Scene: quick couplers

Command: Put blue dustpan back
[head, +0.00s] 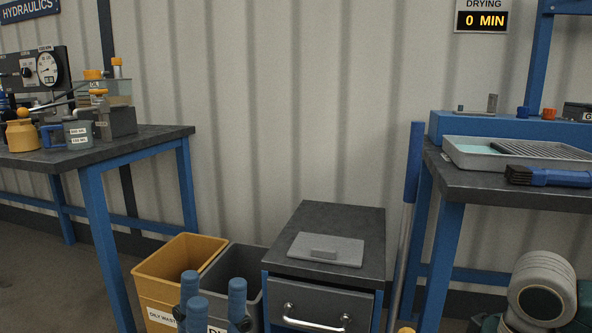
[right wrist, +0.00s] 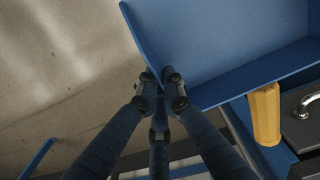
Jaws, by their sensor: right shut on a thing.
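The blue dustpan (right wrist: 235,45) fills the upper right of the right wrist view, with its thin raised wall (right wrist: 142,42) towards the left. My right gripper (right wrist: 161,82) is shut on that wall's lower end. The dustpan's far parts run out of the picture. The dustpan and my right gripper do not show in the head view. My left gripper (head: 212,290) shows at the bottom of the head view, in front of the bins, with its fingers spread and nothing between them.
A grey drawer cabinet (head: 340,228) stands between the orange bin (head: 180,262) with its grey neighbour (head: 256,258) and a blue-gripped pole (head: 415,165). A yellow-orange piece (right wrist: 264,112) is beside the drawer handle (right wrist: 311,106). Workbenches stand left and right.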

